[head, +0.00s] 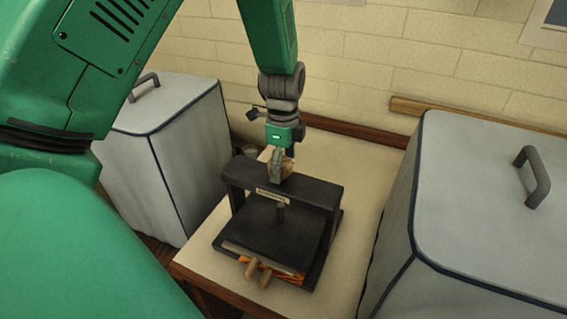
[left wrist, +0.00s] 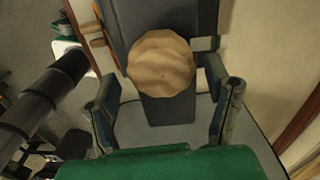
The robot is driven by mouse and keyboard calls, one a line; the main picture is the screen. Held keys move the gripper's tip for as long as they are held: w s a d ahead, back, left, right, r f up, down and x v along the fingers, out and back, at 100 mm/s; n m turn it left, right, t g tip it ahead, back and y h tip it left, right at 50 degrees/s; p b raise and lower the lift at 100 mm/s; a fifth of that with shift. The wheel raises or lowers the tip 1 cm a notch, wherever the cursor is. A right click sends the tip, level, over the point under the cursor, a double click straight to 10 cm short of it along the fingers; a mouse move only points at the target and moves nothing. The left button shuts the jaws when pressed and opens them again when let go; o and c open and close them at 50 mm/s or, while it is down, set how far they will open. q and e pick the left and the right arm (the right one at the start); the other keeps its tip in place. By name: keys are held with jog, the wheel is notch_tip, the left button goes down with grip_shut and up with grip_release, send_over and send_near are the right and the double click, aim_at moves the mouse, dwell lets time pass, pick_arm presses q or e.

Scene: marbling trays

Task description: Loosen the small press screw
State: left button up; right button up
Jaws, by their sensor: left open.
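The small press (head: 240,173) is black and stands on a pale table. Its screw has a round, light wooden knob (head: 287,167) above the crossbar. My left gripper (head: 278,163) points down at the knob from above. In the left wrist view the knob (left wrist: 162,63) shows as a faceted disc between the open fingers (left wrist: 164,98), with a gap on each side. Below the crossbar, the screw's lower end (head: 281,212) meets the dark pressing plate (head: 262,232). Part of the knob is hidden by a finger in the head view. My right gripper is not in view.
Orange-edged sheets (head: 287,276) lie under the plate, with wooden handle-like pieces (head: 258,274) at the front. Grey covered boxes with handles stand left (head: 175,150) and right (head: 480,200) of the table (head: 362,190). A brick wall is close behind.

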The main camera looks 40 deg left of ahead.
pick_arm(q)
jog(key=shift+a+f, duration=0.1)
jog(key=shift+f, duration=0.2)
jog(key=shift+w+a+f, duration=0.1)
jog(key=shift+a, duration=0.45)
jog(key=c, duration=1.2)
jog(key=shift+o, duration=0.2)
jog(key=shift+d, duration=0.15)
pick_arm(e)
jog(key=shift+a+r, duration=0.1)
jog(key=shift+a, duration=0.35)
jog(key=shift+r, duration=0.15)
